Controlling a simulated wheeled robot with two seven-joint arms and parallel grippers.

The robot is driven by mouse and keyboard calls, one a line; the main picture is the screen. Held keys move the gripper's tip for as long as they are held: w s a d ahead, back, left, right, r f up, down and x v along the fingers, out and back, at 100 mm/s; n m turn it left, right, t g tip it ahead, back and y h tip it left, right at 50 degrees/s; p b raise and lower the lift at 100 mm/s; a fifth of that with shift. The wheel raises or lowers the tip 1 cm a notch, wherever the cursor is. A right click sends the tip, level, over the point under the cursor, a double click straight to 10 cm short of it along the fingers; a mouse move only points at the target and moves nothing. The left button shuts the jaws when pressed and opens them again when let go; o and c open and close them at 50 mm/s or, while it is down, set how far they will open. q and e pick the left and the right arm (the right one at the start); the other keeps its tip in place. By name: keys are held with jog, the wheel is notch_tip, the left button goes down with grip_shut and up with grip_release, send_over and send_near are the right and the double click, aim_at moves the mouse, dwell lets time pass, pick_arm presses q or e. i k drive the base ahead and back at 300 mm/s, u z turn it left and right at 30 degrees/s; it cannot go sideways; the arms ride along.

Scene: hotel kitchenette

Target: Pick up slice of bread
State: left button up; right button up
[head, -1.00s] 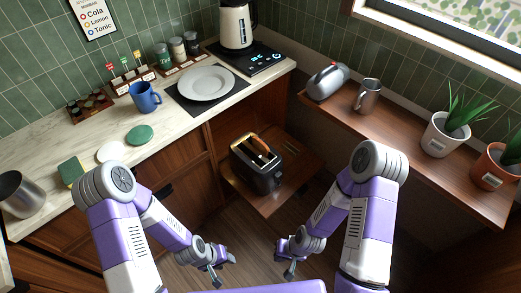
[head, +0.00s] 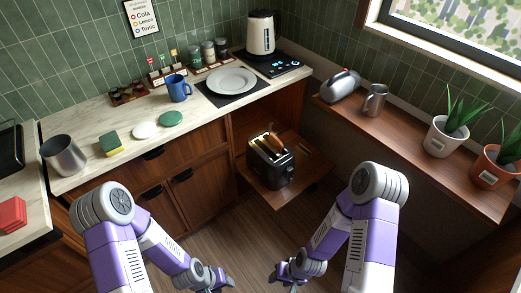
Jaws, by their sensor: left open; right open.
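A black toaster (head: 270,163) stands on a low wooden pull-out shelf (head: 310,172) in the corner between the counters. A slice of bread (head: 275,142) sticks up from one of its slots, its brown crust showing. My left gripper (head: 222,284) and my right gripper (head: 284,280) are both low at the bottom of the head view, in front of and below the toaster. Both are apart from it and appear empty. The fingertips are partly cut off by the frame's lower edge.
The counter at left holds a white plate (head: 232,80), a blue mug (head: 179,88), a sponge (head: 111,145) and a metal canister (head: 64,155). A wooden ledge (head: 405,125) at right carries a metal pitcher (head: 375,100) and potted plants. The floor (head: 235,220) before the toaster is clear.

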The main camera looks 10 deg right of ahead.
aim_at(277, 143)
jog(key=u, duration=0.45)
jog(key=i, duration=0.7)
jog(key=z, duration=0.6)
jog(key=i, duration=0.5)
jog(key=z, duration=0.05)
